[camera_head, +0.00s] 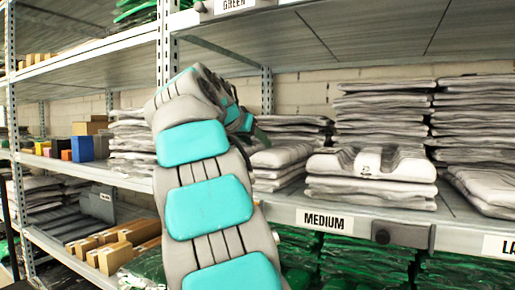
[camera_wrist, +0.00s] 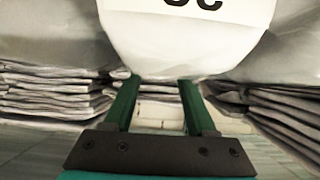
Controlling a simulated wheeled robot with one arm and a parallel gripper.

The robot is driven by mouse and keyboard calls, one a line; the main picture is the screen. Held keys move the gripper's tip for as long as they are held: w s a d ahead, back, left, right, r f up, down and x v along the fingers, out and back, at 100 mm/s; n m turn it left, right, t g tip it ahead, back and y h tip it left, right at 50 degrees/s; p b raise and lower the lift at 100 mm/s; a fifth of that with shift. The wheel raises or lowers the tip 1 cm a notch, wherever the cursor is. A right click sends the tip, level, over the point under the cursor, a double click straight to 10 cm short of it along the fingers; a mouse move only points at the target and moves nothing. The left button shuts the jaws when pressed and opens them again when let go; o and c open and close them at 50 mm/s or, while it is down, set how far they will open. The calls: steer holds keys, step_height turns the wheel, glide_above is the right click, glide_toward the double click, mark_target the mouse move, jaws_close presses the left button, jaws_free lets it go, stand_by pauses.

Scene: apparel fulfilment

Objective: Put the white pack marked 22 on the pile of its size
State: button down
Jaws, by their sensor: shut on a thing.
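In the wrist view, a white pack (camera_wrist: 185,45) is pinched between the two green fingers of my gripper (camera_wrist: 158,85). It bulges up in front of the camera, and its dark mark is cut off by the top edge, so I cannot read it whole. In the head view, my arm hides most of the gripper, and I cannot tell the held pack apart there. Above the MEDIUM label (camera_head: 325,220), a short front pile (camera_head: 370,188) has a bent, dark-marked pack (camera_head: 410,163) on top. Left of it, pale packs (camera_head: 282,155) lie beside my arm.
Taller grey-white piles (camera_head: 383,110) stand behind. Another pile (camera_head: 490,187) lies right, above a cut-off label starting LA (camera_head: 498,246). Green packs (camera_head: 365,262) fill the shelf below. An upper shelf (camera_head: 340,38) hangs overhead. In the wrist view, piles flank the gripper on the left (camera_wrist: 50,95) and right (camera_wrist: 285,115).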

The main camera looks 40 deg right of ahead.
steer(key=shift+c, duration=1)
jaws_free()
steer(key=shift+r, duration=0.15)
steer(key=v, duration=1.2)
steer(key=shift+w, duration=0.1)
